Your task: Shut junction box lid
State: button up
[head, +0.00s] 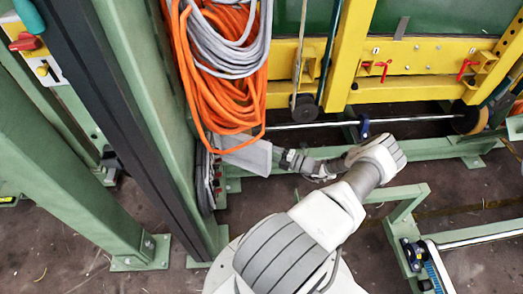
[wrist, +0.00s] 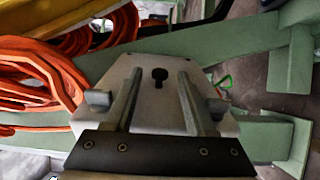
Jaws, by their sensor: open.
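The junction box lid (head: 248,158) is a flat grey plate standing out to the right from the green post in the head view, below the hanging cables. It looks swung open. In the wrist view the lid (wrist: 150,65) is a pale grey plate with a dark keyhole-shaped mark, filling the middle. The junction box (head: 207,180) shows as a narrow grey shape with dark parts against the post; its inside is mostly hidden. My gripper (head: 282,158) is at the lid's right edge; I cannot tell whether it touches. In the wrist view my gripper (wrist: 158,85) has its fingers apart in front of the lid.
Orange cable (head: 205,85) and grey cable (head: 232,45) coils hang just above the lid. The green post (head: 150,90) stands at left. A yellow frame (head: 400,70) and a metal rod (head: 350,123) lie behind my arm. A green floor rail (head: 400,200) is at right.

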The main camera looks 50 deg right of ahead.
jog(key=shift+w, duration=0.25)
grip_shut()
jog(key=shift+s, duration=0.1)
dwell(1.2)
